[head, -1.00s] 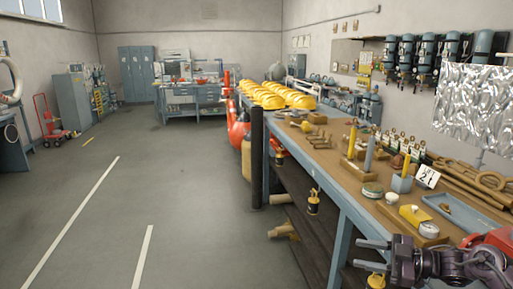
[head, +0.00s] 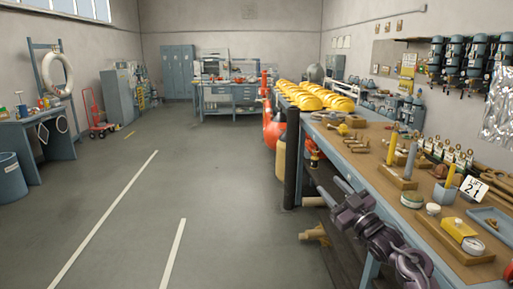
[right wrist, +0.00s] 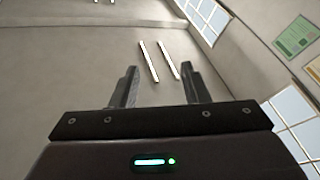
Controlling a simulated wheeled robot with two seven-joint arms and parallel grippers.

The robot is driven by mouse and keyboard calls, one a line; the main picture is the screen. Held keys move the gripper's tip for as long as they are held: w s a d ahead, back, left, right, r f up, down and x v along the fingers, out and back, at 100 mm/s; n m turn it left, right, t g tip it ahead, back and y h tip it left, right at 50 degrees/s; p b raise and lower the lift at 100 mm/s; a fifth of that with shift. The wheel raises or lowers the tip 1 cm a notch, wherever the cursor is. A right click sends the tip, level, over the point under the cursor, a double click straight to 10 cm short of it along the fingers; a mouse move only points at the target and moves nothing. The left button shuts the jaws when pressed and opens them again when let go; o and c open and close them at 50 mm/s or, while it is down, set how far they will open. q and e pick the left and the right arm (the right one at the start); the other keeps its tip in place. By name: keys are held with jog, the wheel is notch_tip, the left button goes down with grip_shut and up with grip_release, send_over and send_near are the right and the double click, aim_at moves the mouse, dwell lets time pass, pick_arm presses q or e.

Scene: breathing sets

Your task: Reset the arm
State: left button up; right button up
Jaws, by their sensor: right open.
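My right gripper (head: 334,192) is in front of the left edge of the long workbench (head: 352,172) in the head view, over the floor side. Its two fingers are apart with nothing between them. My left gripper is in neither view.
The bench holds a yellow block with a gauge (head: 459,229), a number card (head: 474,190), a blue tray (head: 490,221) and yellow helmets (head: 312,97). A black post (head: 292,158) stands at its corner. The floor (head: 130,200) to the left is clear.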

jog(key=w+d+f+m+h, duration=0.25)
jog(key=d+m+h, duration=0.45)
jog(key=d+h, duration=0.55)
jog(key=s+a+f+g, duration=0.1)
jog(key=s+f+g, duration=0.3)
jog(key=f, duration=1)
jog(key=s+a+f+g+y, duration=0.1)
jog(key=s+f, duration=0.4)
jog(key=f, duration=0.9)
jog(key=s+a+f+g, duration=0.1)
jog(key=s+f+g, duration=0.3)
jog(key=f, duration=1)
jog(key=s+a+f+g, duration=0.2)
jog(key=s+f, duration=0.8)
jog(key=s, duration=0.3)
jog(key=s+a+f+g, duration=0.2)
jog(key=s+f, duration=0.9)
jog(key=s, duration=0.1)
jog(key=s+a+f+g, duration=0.1)
jog(key=s+f, duration=0.1)
jog(key=s, duration=0.7)
jog(key=s+a+f+g, duration=0.1)
jog(key=s+f+g, duration=0.1)
jog(key=s, duration=0.7)
jog(key=s+a+f+g+y, duration=0.1)
jog(key=s+f, duration=0.3)
jog(key=s, duration=0.5)
jog(key=shift+s+a+m+g, duration=0.3)
jog(key=shift+g, duration=0.1)
